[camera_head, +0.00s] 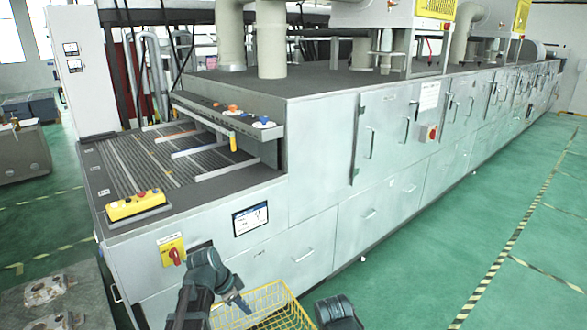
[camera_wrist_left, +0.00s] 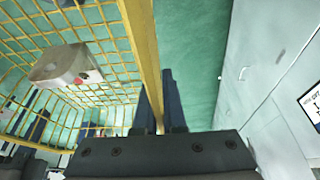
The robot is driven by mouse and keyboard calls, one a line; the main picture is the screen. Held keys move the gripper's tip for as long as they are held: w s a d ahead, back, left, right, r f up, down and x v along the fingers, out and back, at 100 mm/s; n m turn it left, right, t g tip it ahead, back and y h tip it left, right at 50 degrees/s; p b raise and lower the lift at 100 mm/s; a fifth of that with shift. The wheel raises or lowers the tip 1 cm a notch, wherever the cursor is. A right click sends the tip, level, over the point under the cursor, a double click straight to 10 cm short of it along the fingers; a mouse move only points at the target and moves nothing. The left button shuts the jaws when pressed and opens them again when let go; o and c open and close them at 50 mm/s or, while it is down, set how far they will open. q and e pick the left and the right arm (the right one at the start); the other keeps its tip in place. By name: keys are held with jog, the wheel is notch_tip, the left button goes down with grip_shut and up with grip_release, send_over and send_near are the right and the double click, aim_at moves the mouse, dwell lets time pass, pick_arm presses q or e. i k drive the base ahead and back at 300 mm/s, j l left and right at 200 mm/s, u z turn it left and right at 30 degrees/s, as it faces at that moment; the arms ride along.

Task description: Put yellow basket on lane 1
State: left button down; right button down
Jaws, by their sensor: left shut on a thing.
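The yellow wire basket (camera_head: 262,305) is at the bottom of the head view, in front of the machine and cut off by the frame edge. My left gripper (camera_head: 240,303) is shut on its rim. In the left wrist view the dark fingers (camera_wrist_left: 160,103) sit either side of the yellow rim bar (camera_wrist_left: 146,50).
A yellow button box (camera_head: 137,205) sits on the infeed's near corner. A shelf with buttons (camera_head: 230,115) overhangs the lanes. A red switch (camera_head: 173,252) and a screen (camera_head: 250,218) are on the machine's front. Green floor (camera_head: 480,240) is clear at right.

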aim_at(172, 175)
jog(key=i+j+z, duration=0.15)
jog(key=j, duration=0.2)
jog(key=i+j+z, duration=0.15)
jog(key=j, duration=0.2)
jog(key=i+j+z, duration=0.15)
jog(key=j, duration=0.2)
jog(key=j+z, duration=0.15)
jog(key=j, duration=0.25)
